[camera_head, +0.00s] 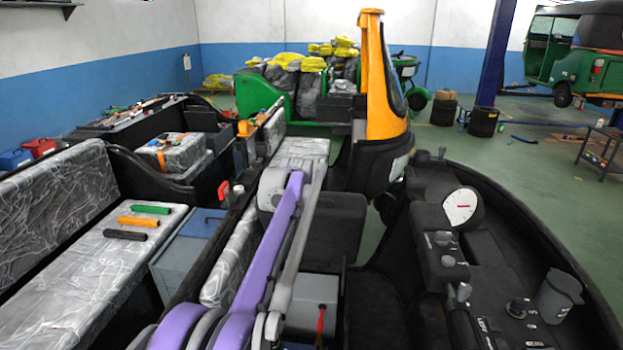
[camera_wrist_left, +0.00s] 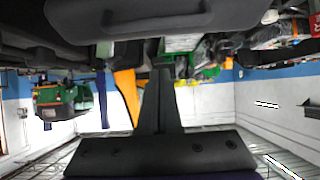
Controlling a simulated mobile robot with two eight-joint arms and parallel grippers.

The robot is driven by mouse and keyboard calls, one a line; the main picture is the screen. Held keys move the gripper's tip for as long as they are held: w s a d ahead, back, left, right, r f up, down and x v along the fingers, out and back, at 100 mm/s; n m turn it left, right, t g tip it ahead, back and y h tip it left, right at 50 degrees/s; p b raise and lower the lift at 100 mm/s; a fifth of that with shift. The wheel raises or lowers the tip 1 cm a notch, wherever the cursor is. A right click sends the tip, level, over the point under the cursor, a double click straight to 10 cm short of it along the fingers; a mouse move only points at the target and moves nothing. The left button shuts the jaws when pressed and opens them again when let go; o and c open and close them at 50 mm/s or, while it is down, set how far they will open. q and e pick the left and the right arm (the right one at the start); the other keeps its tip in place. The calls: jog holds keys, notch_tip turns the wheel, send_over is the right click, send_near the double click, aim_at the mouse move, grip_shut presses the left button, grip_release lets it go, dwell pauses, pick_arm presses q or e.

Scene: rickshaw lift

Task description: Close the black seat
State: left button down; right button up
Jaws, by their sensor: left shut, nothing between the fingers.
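A black seat-like block (camera_head: 328,225) stands in the middle of the head view, just right of my purple-and-grey left arm. I cannot tell from here whether it is raised or lowered. The left wrist view looks upside down. In it my left gripper (camera_wrist_left: 161,75) is shut and empty, its fingers pointing up the picture. A dark panel with a moulded handle (camera_wrist_left: 130,18) fills the top of that view, beyond the fingertips; I cannot tell whether it is the seat. My left gripper is not distinguishable in the head view, and my right gripper is in neither view.
A black dashboard (camera_head: 455,240) with a white dial curves along the right. A plastic-wrapped bench (camera_head: 90,275) with orange, green and black grips lies left. A grey box (camera_head: 190,255) stands beside it. The yellow-orange cab front (camera_head: 375,85) rises ahead. Green floor is open at right.

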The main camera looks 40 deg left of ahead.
aim_at(310, 199)
pick_arm(q)
jog(key=x, duration=0.5)
jog(key=shift+w+d, duration=0.1)
jog(key=shift+w, duration=0.1)
jog(key=shift+w+f, duration=0.1)
jog(key=shift+f, duration=0.15)
jog(key=shift+s+d+f, duration=0.35)
jog(key=shift+s+f, duration=0.45)
jog(key=shift+s+d+f, duration=0.2)
jog(key=shift+s+d, duration=0.1)
jog(key=shift+s, duration=0.3)
jog(key=shift+f, duration=0.15)
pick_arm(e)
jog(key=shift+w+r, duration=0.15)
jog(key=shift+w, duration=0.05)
